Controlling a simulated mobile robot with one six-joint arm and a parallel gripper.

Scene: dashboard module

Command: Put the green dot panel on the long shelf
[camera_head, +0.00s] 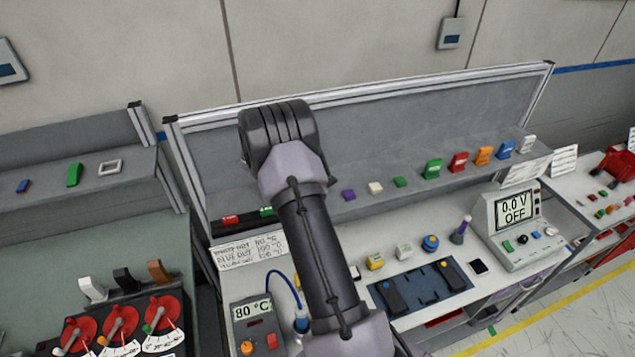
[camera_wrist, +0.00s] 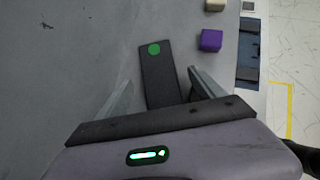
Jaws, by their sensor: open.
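The green dot panel (camera_wrist: 160,78) is a dark, narrow strip with a green dot near its far end. In the wrist view it is against a grey surface, left of a purple block (camera_wrist: 211,40). My gripper (camera_wrist: 161,76) is open, with one finger on each side of the panel and visible gaps to both. The long shelf (camera_head: 415,190) runs along the grey back board in the head view. The purple block also shows there (camera_head: 348,195). My arm hides the panel and my fingertips in the head view.
A row of coloured blocks, including a cream block (camera_head: 375,188) and a green block (camera_head: 433,169), stands on the shelf right of my arm. Below are a meter (camera_head: 515,217), a dark blue tray (camera_head: 420,287) and a temperature unit (camera_head: 252,311). A shorter shelf stands at left.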

